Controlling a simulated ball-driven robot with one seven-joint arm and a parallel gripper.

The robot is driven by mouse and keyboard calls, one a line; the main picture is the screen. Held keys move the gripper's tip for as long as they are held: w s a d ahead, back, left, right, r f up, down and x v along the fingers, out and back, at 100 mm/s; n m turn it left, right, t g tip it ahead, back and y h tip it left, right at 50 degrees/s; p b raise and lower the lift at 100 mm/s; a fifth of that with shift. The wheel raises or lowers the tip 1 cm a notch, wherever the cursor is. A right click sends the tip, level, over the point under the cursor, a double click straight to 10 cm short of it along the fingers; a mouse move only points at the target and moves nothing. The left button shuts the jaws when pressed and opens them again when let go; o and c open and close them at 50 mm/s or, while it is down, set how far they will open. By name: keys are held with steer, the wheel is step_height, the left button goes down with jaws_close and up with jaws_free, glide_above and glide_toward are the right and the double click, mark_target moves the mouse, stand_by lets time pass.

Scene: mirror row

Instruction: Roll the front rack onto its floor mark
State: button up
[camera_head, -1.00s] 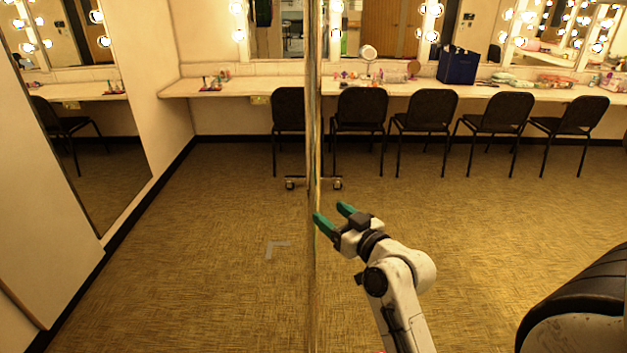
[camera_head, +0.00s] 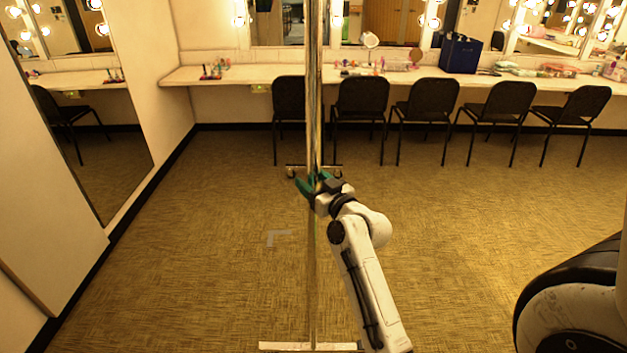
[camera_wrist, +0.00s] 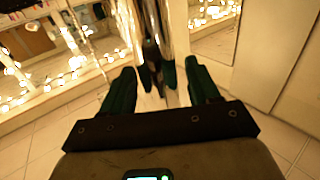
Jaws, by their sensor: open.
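The rack stands upright, seen nearly edge-on in the head view, with its metal post (camera_head: 313,90) in mid-picture. A white foot bar (camera_head: 308,346) shows at the bottom, and a far foot with castors (camera_head: 291,174) is farther back. A grey L-shaped floor mark (camera_head: 280,237) lies on the carpet left of the post. My gripper (camera_head: 312,184) is open at the post, its green fingers around it in the picture. In the wrist view the open fingers (camera_wrist: 160,72) have shiny upright metal (camera_wrist: 165,35) between them; I cannot tell whether they touch it.
Black chairs (camera_head: 361,98) line the long counter (camera_head: 400,77) at the back. A mirror (camera_head: 85,130) stands along the left wall (camera_head: 160,60). Open carpet (camera_head: 200,220) lies left of the rack, and more lies to its right.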

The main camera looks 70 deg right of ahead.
jaws_close()
stand_by(0.6)
